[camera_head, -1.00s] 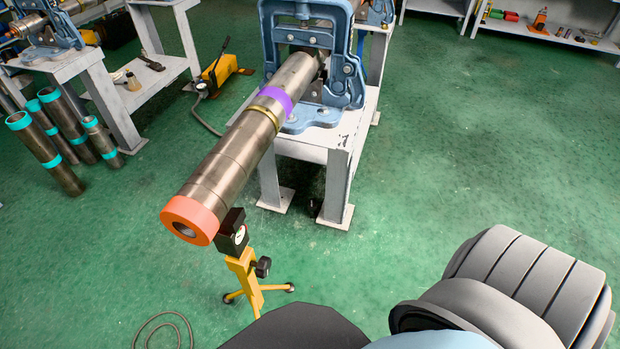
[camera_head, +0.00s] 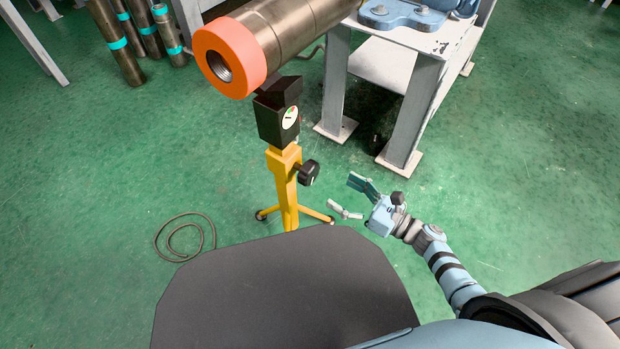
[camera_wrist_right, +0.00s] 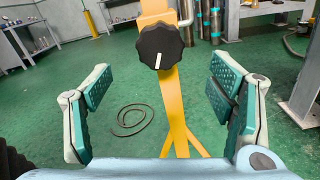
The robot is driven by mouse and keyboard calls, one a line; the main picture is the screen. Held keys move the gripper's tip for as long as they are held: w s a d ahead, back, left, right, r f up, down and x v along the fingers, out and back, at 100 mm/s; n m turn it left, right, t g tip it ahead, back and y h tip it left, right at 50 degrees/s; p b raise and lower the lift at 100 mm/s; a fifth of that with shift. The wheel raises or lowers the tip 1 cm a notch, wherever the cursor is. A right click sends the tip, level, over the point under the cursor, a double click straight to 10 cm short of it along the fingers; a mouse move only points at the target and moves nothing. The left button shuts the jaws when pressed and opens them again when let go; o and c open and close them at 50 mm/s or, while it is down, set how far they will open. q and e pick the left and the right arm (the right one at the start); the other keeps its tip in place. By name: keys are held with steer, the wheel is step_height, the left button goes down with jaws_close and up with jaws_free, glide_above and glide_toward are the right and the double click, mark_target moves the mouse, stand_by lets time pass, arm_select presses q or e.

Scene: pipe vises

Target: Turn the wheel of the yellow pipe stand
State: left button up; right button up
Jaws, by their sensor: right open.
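The yellow pipe stand (camera_head: 284,180) stands on the green floor, with a black head and a small round gauge (camera_head: 289,117) under the pipe's end. Its black wheel (camera_head: 308,172) sticks out on the right side of the post. In the right wrist view the wheel (camera_wrist_right: 160,46) shows face-on with a white mark, ahead of and between the fingers. My right gripper (camera_head: 355,199) is open and empty, lower right of the wheel and apart from it; its teal-padded fingers (camera_wrist_right: 160,100) are spread wide. My left gripper is not in view.
A long steel pipe (camera_head: 290,40) with an orange end collar (camera_head: 230,57) rests above the stand. A grey vise table (camera_head: 385,75) stands to the right. A cable (camera_head: 184,237) lies coiled on the floor at left. Several pipes stand at upper left.

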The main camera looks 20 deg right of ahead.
mark_target(313, 175)
steer(key=b+x, duration=0.1)
steer(key=x, duration=0.9)
steer(key=shift+w+f+b, duration=0.1)
steer(key=shift+b, duration=0.2)
steer(key=shift+w+a, duration=0.2)
steer(key=c, duration=1.2)
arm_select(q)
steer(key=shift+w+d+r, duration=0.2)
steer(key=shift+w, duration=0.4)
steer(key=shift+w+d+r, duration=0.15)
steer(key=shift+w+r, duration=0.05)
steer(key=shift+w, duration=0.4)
arm_select(e)
steer(key=shift+m, duration=0.4)
